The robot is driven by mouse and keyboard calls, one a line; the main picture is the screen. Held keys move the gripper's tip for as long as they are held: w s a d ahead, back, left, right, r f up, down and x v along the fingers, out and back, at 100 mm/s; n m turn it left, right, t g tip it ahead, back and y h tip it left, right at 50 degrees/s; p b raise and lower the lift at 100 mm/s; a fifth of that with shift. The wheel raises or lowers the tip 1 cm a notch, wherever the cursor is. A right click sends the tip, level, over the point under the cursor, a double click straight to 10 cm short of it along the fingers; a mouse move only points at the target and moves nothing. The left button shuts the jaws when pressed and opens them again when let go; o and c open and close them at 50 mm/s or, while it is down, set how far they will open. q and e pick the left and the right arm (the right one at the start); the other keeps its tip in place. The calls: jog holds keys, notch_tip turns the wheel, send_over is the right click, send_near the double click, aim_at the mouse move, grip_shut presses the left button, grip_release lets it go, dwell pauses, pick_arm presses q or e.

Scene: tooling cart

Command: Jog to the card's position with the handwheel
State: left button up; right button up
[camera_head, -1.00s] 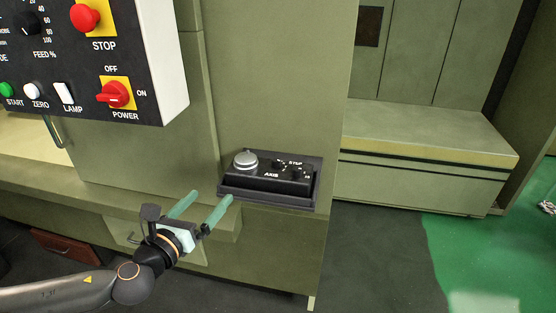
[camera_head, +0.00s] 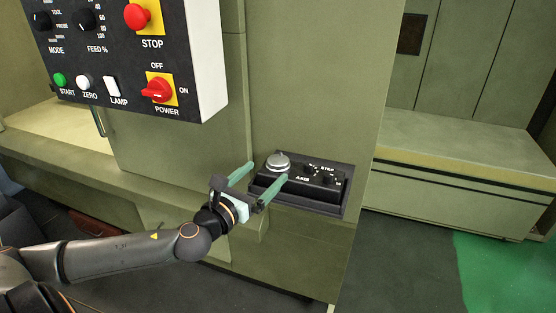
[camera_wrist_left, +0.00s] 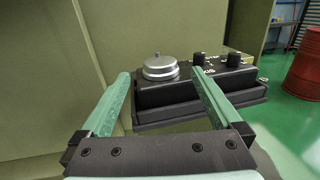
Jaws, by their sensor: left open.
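The handwheel (camera_head: 278,162) is a silver round knob on the left end of a black pendant box (camera_head: 318,180). The box sits in a dark tray (camera_head: 326,206) on the green machine wall and has small AXIS and STEP knobs at its right. My left gripper (camera_head: 263,172) is open, its green fingers pointing at the handwheel from the front left, with nothing between them. In the left wrist view the handwheel (camera_wrist_left: 160,67) stands ahead, between and beyond the fingertips. The card is not visible. My right gripper is not in view.
A black control panel (camera_head: 125,60) with a red STOP button, a red POWER switch and small buttons hangs at upper left. A green ledge (camera_head: 440,145) lies to the right. A red drum (camera_wrist_left: 303,65) stands far right in the left wrist view.

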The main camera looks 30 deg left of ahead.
aim_at(279, 167)
pick_arm(q)
jog(key=shift+w+a+p, duration=0.15)
jog(key=shift+w+p, duration=0.5)
jog(key=shift+w, duration=2.85)
jog(key=c, duration=1.4)
jog(key=shift+n+y, duration=0.3)
jog(key=shift+y, duration=0.2)
jog(key=n+g+y, duration=0.1)
jog(key=n+y, duration=0.2)
jog(key=y, duration=0.1)
jog(key=shift+y, duration=0.4)
jog(key=shift+n+g+y, duration=1.2)
jog(key=shift+n+y, duration=0.4)
jog(key=shift+y, duration=0.5)
